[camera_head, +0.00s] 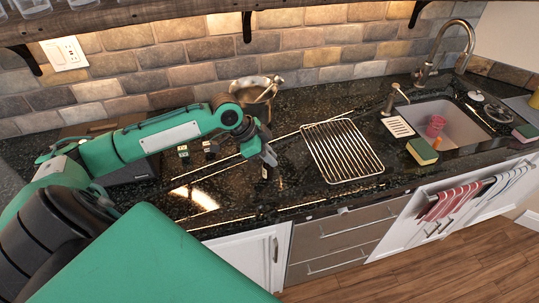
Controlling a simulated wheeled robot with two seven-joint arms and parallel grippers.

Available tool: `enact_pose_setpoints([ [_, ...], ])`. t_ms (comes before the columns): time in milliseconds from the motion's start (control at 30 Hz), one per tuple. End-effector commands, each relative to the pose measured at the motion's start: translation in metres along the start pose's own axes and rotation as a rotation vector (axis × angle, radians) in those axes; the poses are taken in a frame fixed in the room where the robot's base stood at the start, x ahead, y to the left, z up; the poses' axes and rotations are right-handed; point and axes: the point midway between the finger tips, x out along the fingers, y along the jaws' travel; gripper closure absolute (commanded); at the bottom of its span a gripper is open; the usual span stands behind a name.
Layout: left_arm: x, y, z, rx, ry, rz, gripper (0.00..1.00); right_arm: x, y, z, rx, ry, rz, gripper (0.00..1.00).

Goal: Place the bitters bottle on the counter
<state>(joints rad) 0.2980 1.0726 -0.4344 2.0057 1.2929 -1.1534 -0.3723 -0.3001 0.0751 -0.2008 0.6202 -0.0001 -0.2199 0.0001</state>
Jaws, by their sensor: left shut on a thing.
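My left arm reaches in from the left over the dark stone counter (235,202). My left gripper (268,160) points down at the counter's middle and is shut on a small dark bottle, the bitters bottle (266,173). Only a small part of the bottle shows below the fingers, and it looks upright. I cannot tell whether its base touches the counter. My right gripper is not in view.
A wire rack (342,151) lies just right of the gripper. A metal pot (255,88) and small dark items (210,149) are behind. A sink (462,128), a sponge (422,151) and a faucet (424,73) are at right.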

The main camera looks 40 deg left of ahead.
Motion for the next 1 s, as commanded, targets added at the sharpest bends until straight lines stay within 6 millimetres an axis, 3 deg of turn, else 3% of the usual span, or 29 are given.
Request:
enact_pose_setpoints([
  [333,0.005,0.000,0.003,0.001,0.001,-0.001,1.00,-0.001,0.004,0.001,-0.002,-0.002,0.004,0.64],
  [367,0.005,0.000,0.003,0.001,0.001,-0.001,0.81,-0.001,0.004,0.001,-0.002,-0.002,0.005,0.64],
  [433,0.005,0.000,0.003,0.001,0.001,-0.001,0.67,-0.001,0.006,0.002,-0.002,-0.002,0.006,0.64],
  [467,0.005,0.000,0.003,0.001,0.001,-0.001,0.65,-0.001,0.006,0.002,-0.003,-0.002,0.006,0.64],
  [767,0.004,0.000,0.002,0.001,0.001,-0.002,0.65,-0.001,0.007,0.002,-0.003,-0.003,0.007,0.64],
  [1000,-0.021,-0.001,0.004,0.002,-0.001,-0.004,0.65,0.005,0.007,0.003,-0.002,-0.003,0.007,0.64],
])
